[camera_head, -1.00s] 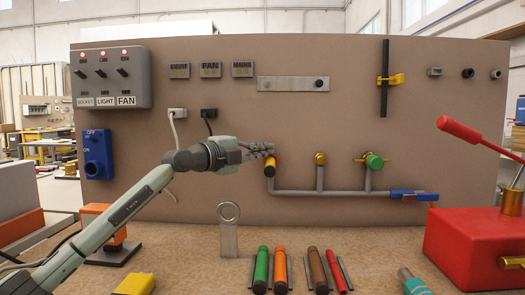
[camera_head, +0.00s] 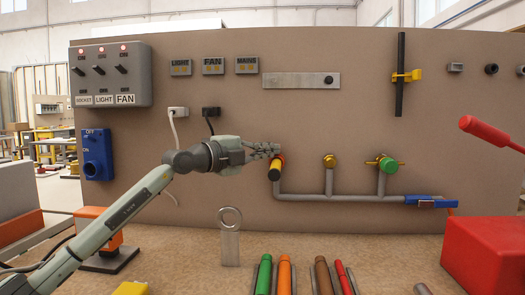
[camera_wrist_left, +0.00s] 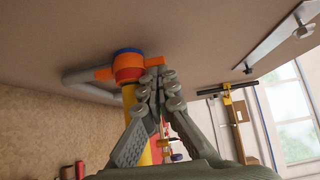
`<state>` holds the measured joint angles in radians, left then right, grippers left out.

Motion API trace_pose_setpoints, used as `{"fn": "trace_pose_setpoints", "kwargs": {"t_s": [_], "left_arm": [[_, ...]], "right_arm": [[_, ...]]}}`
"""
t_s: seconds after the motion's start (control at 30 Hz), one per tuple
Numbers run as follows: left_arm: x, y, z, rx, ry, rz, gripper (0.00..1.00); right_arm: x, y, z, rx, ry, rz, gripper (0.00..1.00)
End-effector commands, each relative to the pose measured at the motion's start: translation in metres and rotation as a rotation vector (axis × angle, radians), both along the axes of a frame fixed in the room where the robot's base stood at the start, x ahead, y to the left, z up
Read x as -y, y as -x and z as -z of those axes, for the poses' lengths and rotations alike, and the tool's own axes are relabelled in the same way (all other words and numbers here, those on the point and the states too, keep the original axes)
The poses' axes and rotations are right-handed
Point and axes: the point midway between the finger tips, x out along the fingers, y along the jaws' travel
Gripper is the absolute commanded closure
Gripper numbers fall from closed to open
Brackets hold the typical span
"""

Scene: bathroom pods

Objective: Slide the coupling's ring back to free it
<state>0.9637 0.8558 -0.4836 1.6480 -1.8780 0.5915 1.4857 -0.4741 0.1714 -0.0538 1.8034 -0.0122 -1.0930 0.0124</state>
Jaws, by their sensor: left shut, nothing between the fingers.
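The coupling (camera_head: 275,172), yellow and dark with a red band on top, stands at the left end of the grey pipe on the board. In the left wrist view the coupling (camera_wrist_left: 128,72) shows a blue end, an orange collar with side tabs, a red band and a yellow body partly behind the fingers. My left gripper (camera_head: 276,150) is at the coupling's top end; it also shows in the left wrist view (camera_wrist_left: 160,82). Its fingers are shut and empty, close beside the red band. I cannot tell whether they touch it. My right gripper is not in view.
The grey pipe (camera_head: 345,198) runs right to a blue fitting (camera_head: 425,202), with a brass stub (camera_head: 329,160) and green-knobbed valve (camera_head: 389,165) above. A metal ring plate (camera_head: 230,245) and coloured rods (camera_head: 284,275) occupy the bench. A red box (camera_head: 485,255) stands right.

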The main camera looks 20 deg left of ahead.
Motion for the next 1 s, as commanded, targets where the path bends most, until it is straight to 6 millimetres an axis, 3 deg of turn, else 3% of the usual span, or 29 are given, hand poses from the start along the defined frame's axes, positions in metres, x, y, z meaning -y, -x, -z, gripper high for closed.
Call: {"fn": "trace_pose_setpoints", "kwargs": {"t_s": [0.17,0.53,0.73,1.0], "left_arm": [[-0.015,0.018,-0.002,0.005,-0.002,-0.009,1.00],[-0.049,0.088,0.000,-0.001,-0.006,-0.003,1.00],[-0.057,0.104,-0.001,0.000,-0.002,-0.001,1.00],[-0.058,0.107,-0.002,0.002,-0.001,0.000,1.00]], "right_arm": [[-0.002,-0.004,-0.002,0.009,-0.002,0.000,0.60],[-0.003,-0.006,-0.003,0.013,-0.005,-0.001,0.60],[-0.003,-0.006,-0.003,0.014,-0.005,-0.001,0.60],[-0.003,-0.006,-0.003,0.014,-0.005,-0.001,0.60]]}}
